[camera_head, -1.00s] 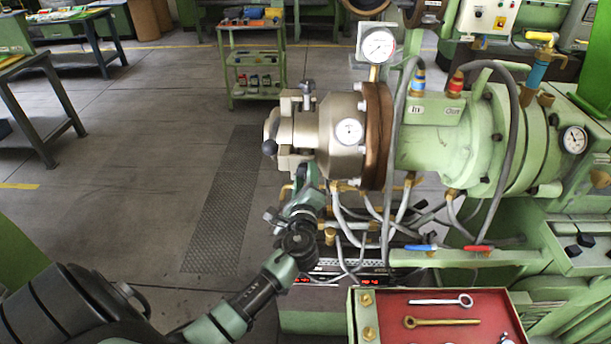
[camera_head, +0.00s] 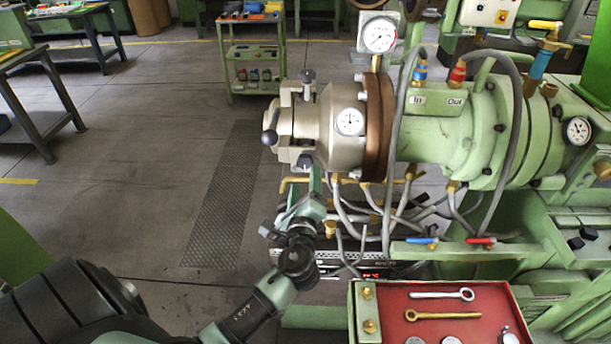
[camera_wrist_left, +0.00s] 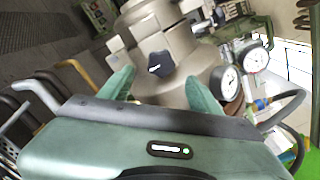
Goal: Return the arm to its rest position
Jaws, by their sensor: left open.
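My left arm reaches up from the bottom left in the head view. Its gripper (camera_head: 314,178) is just below the metal clamp head (camera_head: 298,128) of the green extruder (camera_head: 448,150). In the left wrist view the two green fingers of the gripper (camera_wrist_left: 160,88) are spread apart with nothing held between them. The grey clamp head with a black knob (camera_wrist_left: 161,64) shows beyond and between the fingers. Whether the fingers touch the clamp head cannot be told. My right gripper is not in view.
Hoses and brass fittings (camera_head: 375,205) hang beside the gripper under the extruder. A red tray (camera_head: 478,298) with wrenches stands at the front right. A green trolley (camera_head: 250,55) and a workbench (camera_head: 40,95) stand farther back.

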